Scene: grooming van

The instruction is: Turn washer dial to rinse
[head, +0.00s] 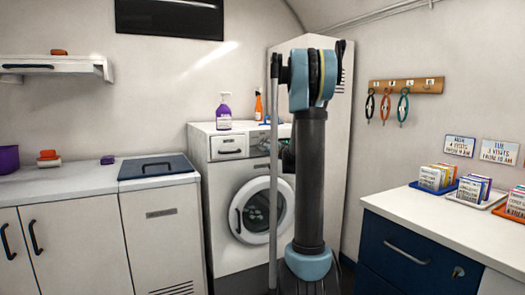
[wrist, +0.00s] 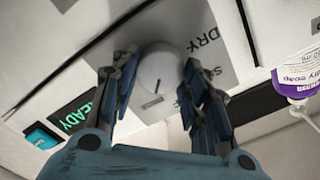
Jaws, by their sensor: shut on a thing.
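The washer (head: 222,178) is a white front-loader with a round door, standing at the back in the head view. Its dial (wrist: 158,82) is round and white with a dark pointer line, and shows in the wrist view. Printed words surround it; "DRY" is readable, others are cut off or covered. My gripper (wrist: 160,66) is shut on the dial, with one dark finger on each side. A green display (wrist: 77,113) reading "READY" and a teal button (wrist: 41,137) sit beside it. In the head view my arm hides the dial.
A purple spray bottle (head: 224,113) and an orange bottle (head: 258,107) stand on the washer; the purple one shows close to my gripper in the wrist view (wrist: 296,76). A white counter (head: 395,210) with card trays stands at right, cabinets (head: 75,245) at left.

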